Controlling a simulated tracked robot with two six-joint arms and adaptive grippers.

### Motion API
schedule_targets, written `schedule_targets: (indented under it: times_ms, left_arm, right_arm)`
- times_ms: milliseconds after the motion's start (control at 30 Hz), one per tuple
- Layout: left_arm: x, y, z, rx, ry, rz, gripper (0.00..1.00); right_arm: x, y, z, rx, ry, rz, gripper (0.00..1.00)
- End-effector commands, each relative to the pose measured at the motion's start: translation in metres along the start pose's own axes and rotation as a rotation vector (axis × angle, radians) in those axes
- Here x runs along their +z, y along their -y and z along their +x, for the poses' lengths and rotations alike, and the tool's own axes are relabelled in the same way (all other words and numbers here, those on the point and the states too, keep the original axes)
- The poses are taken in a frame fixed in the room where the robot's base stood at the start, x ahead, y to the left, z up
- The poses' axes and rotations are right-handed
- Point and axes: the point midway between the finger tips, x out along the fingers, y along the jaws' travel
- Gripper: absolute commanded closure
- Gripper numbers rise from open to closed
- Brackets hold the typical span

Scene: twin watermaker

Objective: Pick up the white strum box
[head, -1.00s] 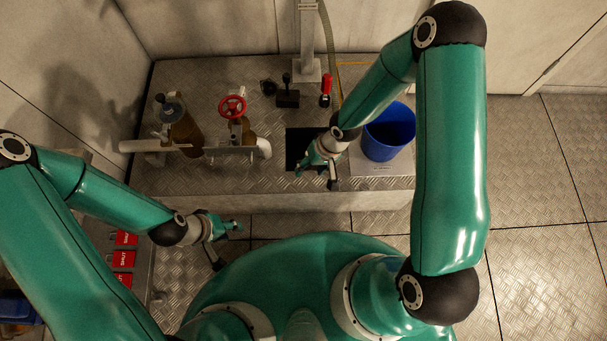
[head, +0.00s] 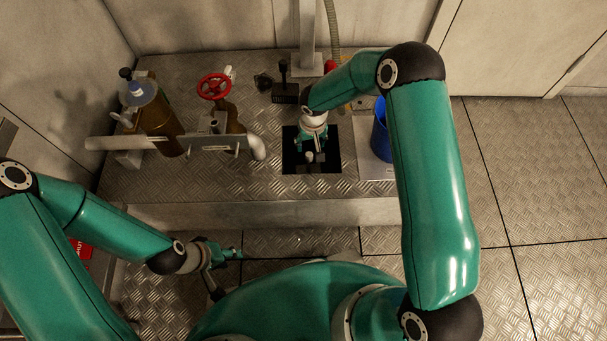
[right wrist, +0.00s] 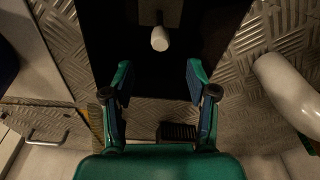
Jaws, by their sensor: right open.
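The white strum box is a small white, rounded piece in the right wrist view (right wrist: 160,40), standing before a grey patch inside a dark square opening. It also shows in the head view (head: 310,156), small and partly crowded by my gripper. My right gripper (right wrist: 160,76) is open and empty, its two fingers spread either side of the line to the white piece, with a gap between them and it. In the head view my right gripper (head: 312,146) is over the dark opening (head: 329,163). My left gripper (head: 232,254) hangs low in front of the platform, its jaws too small to read.
A blue bucket (head: 381,138) stands right of the opening, partly behind my right arm. A white pipe end (head: 257,147) lies left of the opening. A red handwheel valve (head: 214,86) and a brown cylinder (head: 158,122) stand further left. A grey post (head: 307,40) rises behind.

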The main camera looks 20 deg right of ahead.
Motion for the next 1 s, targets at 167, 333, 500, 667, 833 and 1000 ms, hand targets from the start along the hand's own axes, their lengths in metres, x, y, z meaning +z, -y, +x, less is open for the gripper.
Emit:
schedule_targets:
  times_ms: [167,333,500,667,833,1000]
  left_arm:
    - [0.004,0.007,0.016,0.000,0.010,-0.008,0.60]
    - [0.004,0.009,0.020,0.000,0.011,-0.008,0.60]
    - [0.004,0.009,0.022,0.000,0.011,-0.008,0.60]
    - [0.005,0.013,0.031,0.000,0.012,-0.008,0.60]
    - [0.005,0.016,0.040,0.000,0.012,-0.008,0.60]
    - [0.005,0.016,0.040,0.000,0.012,-0.008,0.60]
  right_arm:
    - [0.001,0.000,0.043,-0.001,0.001,0.000,0.42]
    - [0.001,0.000,0.061,-0.001,0.001,0.001,0.42]
    - [0.000,0.001,0.069,-0.002,0.000,0.000,0.42]
    - [-0.001,0.001,0.088,-0.002,0.002,0.000,0.42]
    - [-0.003,0.001,0.112,-0.002,0.001,0.000,0.42]
    - [-0.004,0.002,0.117,-0.002,-0.001,-0.001,0.42]
